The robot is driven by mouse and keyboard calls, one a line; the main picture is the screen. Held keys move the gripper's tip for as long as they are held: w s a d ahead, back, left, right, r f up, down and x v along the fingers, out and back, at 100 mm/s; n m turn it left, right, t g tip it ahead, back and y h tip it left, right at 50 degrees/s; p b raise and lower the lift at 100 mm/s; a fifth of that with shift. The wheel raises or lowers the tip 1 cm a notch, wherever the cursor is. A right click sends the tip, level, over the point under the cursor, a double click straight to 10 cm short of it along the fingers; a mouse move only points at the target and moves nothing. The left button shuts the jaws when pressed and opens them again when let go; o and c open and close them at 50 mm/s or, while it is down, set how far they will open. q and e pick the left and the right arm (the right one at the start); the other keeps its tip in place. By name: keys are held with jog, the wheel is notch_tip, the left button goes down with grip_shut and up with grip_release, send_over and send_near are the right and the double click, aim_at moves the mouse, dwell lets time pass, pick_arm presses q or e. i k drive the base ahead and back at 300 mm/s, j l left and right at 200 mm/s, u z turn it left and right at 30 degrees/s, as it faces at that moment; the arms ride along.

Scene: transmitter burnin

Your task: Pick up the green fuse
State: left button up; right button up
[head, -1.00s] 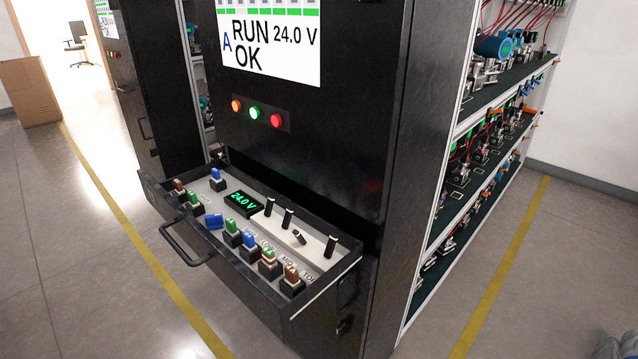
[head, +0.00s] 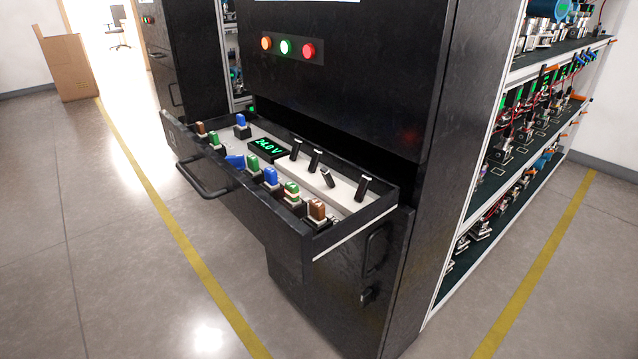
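Green fuses stand upright in black holders in the open drawer (head: 350,228). One green fuse (head: 214,139) is toward the drawer's far left end, beside a brown fuse (head: 200,128). Another green fuse (head: 252,164) is mid-row, between a tilted or lying blue piece (head: 234,160) and an upright blue fuse (head: 270,176). A third piece, green with a tan band (head: 292,190), stands near a brown fuse (head: 316,209) at the near end. A further blue fuse (head: 240,121) stands at the back. Neither of my grippers is in view.
The drawer sticks out of a black cabinet (head: 360,90) and has a front handle (head: 205,183). Inside are a 24.0 V display (head: 267,149) and several black levers on a pale strip. Shelves of equipment (head: 515,130) stand at right. The floor in front is clear.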

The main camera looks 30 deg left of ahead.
aim_at(292, 198)
jog(key=j+z, duration=0.15)
jog(key=z, duration=0.3)
jog(key=j+z, duration=0.15)
jog(key=z, duration=0.3)
jog(key=j+z, duration=0.3)
jog(key=j, duration=0.25)
jog(key=k+j+z, duration=0.1)
jog(key=j+z, duration=0.2)
jog(key=j, duration=0.2)
jog(key=k+j+z, duration=0.25)
jog(key=j, duration=0.25)
jog(key=i+j, duration=0.05)
jog(key=i, duration=0.05)
